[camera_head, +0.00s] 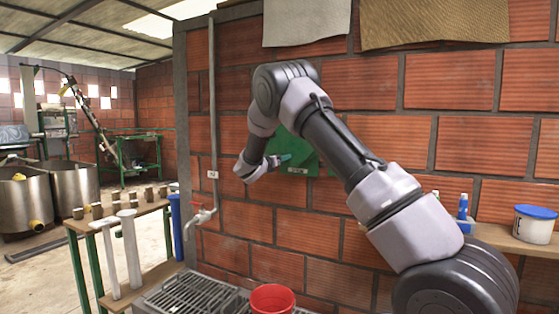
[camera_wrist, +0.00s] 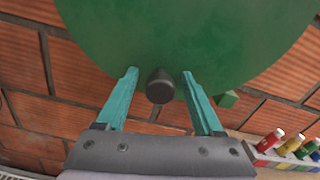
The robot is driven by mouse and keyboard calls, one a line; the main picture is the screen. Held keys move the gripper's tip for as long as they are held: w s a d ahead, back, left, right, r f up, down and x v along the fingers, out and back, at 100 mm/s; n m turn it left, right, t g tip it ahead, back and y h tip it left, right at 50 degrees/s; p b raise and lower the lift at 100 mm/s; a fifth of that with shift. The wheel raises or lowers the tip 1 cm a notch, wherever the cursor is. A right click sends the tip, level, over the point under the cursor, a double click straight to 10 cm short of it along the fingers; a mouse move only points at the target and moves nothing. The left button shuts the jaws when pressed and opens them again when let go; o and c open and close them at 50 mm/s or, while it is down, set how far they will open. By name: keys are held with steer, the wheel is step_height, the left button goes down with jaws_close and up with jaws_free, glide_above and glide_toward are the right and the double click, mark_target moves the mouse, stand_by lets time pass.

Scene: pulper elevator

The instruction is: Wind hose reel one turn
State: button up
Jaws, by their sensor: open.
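The hose reel shows as a green plate (camera_head: 300,160) on the brick wall in the head view, partly hidden behind my arm. In the wrist view its large round green face (camera_wrist: 190,35) fills the top. A black knob (camera_wrist: 160,86) stands out near the lower edge of this face. My gripper (camera_wrist: 160,76) has its two teal fingers apart, one on each side of the knob, with visible gaps to both. In the head view my gripper (camera_head: 284,157) is small, in front of the reel, and the knob cannot be made out.
A tap with a pipe (camera_head: 204,214) runs down the wall at left. Below are a metal grate (camera_head: 190,295) and a red bucket (camera_head: 272,298). A shelf (camera_head: 510,242) at right holds a white tub (camera_head: 533,225). Several coloured bottles (camera_wrist: 290,147) sit in a rack at lower right.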

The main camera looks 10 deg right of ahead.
jaws_close()
stand_by(1.4)
